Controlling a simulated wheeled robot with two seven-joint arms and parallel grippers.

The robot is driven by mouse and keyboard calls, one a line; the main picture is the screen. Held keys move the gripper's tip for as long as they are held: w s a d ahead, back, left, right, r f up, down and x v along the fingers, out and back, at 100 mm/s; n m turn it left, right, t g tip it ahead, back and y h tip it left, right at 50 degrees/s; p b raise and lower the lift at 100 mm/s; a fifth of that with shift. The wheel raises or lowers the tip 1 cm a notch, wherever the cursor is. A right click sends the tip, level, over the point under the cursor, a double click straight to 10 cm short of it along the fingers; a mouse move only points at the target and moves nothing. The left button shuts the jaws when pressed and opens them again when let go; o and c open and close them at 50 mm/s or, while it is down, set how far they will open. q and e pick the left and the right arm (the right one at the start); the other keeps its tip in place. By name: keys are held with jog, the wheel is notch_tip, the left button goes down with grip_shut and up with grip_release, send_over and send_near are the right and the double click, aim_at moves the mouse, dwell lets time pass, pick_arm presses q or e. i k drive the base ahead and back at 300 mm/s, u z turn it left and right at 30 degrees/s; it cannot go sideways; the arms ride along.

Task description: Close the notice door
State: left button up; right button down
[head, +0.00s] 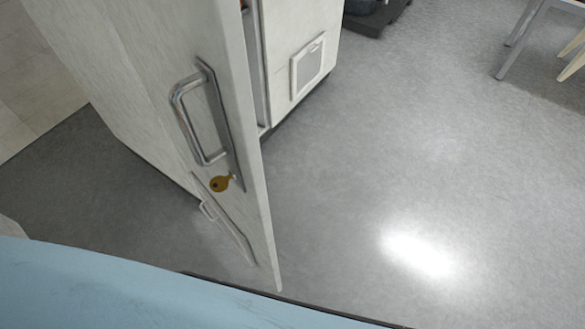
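A tall white door (170,95) stands open at the left of the head view, its free edge towards the middle. I take it to be the notice door, but no notice is readable. On its face are a metal bar handle (190,120) on a grey plate, a brass key (221,183) below it, and a small framed panel (222,222) near the bottom. The door's top and hinges are out of the frame. Neither of my grippers shows.
A white cabinet (300,22) with a small framed panel (308,65) stands behind the door. A pale blue surface (110,290) fills the bottom left. Grey chair or table legs (520,35) and a dark base (375,18) stand at the back. The grey floor (430,150) at right is clear.

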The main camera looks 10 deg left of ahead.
aim_at(189, 57)
jog(key=z, duration=0.25)
jog(key=k, duration=0.85)
jog(key=u, duration=1.3)
